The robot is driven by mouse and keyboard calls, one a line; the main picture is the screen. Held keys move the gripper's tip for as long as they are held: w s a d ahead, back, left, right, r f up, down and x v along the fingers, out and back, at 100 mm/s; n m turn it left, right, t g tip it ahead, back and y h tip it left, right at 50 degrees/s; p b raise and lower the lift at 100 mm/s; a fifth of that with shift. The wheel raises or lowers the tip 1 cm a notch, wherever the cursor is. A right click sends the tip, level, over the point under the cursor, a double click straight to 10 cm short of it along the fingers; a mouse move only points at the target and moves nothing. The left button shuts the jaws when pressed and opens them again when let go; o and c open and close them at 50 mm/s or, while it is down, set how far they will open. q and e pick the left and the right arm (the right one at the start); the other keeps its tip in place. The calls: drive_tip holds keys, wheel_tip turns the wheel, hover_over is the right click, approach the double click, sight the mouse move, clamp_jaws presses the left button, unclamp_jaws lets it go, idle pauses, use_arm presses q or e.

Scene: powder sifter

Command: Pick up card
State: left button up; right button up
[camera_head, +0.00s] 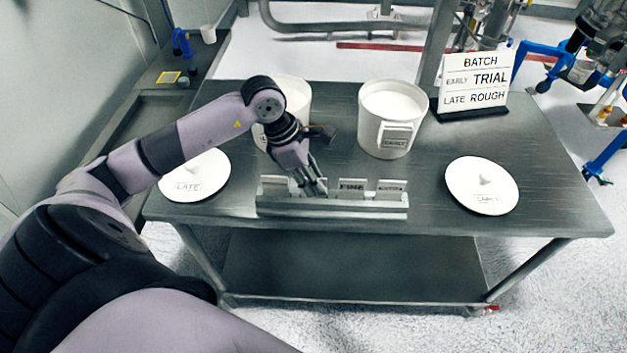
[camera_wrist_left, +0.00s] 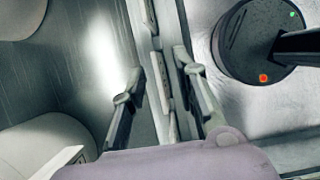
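A light grey rack (camera_head: 330,208) on the metal table holds several small upright cards. A blank-looking card (camera_head: 275,184) stands at the left, and lettered cards (camera_head: 352,185) and (camera_head: 391,187) stand to the right. My left gripper (camera_head: 316,186) is over the rack's left-middle part and hides what stands there. In the left wrist view the left gripper (camera_wrist_left: 157,84) is open, its fingers apart on either side of the row of cards (camera_wrist_left: 160,78), seen edge-on. I cannot tell whether either finger touches a card. My right gripper is not in view.
Two white tubs stand behind the rack, one (camera_head: 393,118) labelled and one (camera_head: 294,92) partly behind my arm. White lids (camera_head: 195,176) and (camera_head: 482,184) lie at left and right. A batch sign (camera_head: 474,84) stands at the back right.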

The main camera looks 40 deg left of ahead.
use_arm(q)
drive_tip(key=shift+c, duration=0.6)
clamp_jaws()
drive_tip(key=shift+r, duration=0.1)
